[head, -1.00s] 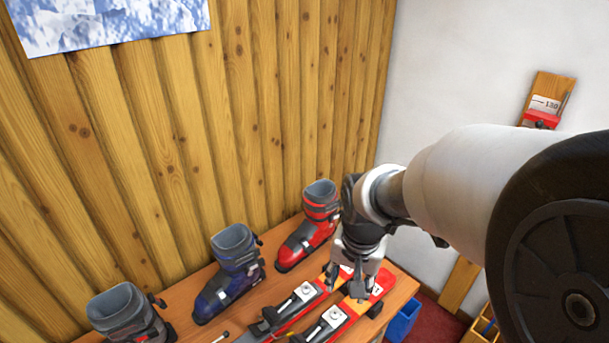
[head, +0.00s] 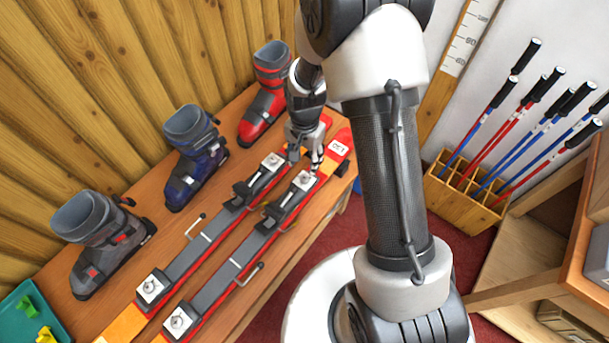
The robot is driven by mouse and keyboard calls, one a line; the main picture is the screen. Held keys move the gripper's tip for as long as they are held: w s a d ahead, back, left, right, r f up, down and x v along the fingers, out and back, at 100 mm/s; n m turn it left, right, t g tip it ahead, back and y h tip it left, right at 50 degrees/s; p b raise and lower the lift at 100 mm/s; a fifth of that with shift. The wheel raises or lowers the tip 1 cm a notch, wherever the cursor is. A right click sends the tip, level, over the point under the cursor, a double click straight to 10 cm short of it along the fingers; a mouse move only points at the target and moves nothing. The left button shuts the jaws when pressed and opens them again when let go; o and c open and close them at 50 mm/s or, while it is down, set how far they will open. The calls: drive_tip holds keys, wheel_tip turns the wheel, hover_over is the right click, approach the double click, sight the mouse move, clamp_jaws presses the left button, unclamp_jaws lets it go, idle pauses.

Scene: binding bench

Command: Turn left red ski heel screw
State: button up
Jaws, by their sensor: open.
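Two red and orange skis lie side by side on the bench; the left ski (head: 213,234) is nearer the wall, the right ski (head: 238,261) nearer the front edge. Each has a white plate with a round screw at both ends of its binding. At the upper right end are the left ski's screw (head: 272,160) and the right ski's screw (head: 304,178). At the lower left end are screws on the left ski (head: 150,286) and right ski (head: 178,321). My gripper (head: 304,161) is open and empty, pointing down close to the upper right screws; contact cannot be told.
Grey (head: 95,238), blue (head: 192,158) and red (head: 265,97) boots stand along the wall. A teal tray (head: 18,309) is at the lower left. Thin brake arms stick out beside the skis. A wooden pole rack (head: 466,196) stands on the floor to the right.

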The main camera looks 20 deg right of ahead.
sight(305, 177)
wheel_tip(305, 177, down, 8)
drive_tip(key=shift+f+b, duration=0.25)
drive_tip(key=shift+b, duration=0.75)
drive_tip(key=shift+c, duration=0.5)
clamp_jaws()
